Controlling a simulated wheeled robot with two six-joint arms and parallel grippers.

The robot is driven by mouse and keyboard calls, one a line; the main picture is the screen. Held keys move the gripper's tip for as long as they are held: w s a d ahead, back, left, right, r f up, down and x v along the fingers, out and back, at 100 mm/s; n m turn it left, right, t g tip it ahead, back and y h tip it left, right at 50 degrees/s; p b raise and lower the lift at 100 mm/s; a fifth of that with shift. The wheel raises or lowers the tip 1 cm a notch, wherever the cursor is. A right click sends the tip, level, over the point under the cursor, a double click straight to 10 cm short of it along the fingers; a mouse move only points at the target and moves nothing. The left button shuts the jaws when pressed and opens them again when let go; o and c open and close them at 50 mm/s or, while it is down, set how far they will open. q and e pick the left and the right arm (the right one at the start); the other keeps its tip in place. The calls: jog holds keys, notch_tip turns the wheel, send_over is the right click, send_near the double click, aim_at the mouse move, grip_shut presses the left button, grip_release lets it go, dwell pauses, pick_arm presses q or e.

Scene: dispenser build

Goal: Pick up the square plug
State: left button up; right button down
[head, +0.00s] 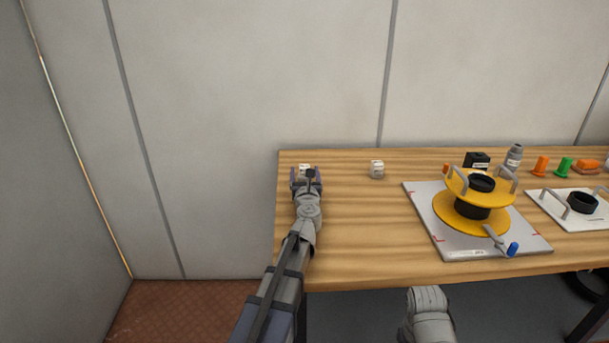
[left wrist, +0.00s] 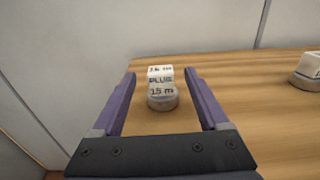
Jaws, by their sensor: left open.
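In the head view this plug (head: 304,167) is partly hidden behind my left gripper (head: 306,181). My left gripper is open, with one finger on each side of the plug in the left wrist view and gaps on both sides. How far the fingertips are above it is hard to tell. A second similar white piece (head: 376,169) stands to the right; its edge shows in the left wrist view (left wrist: 309,72). My right gripper is out of view.
The wooden table (head: 350,230) is clear between the white pieces and the grey board (head: 428,215). That board carries a yellow spool (head: 455,215). Orange pegs (head: 541,166), a green peg (head: 564,167) and a white handled plate (head: 590,219) are farther right. A wall stands behind.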

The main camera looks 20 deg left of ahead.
pick_arm(q)
jog(key=shift+x, duration=0.8)
jog(key=shift+d, duration=0.1)
jog(key=shift+c, duration=0.2)
grip_shut()
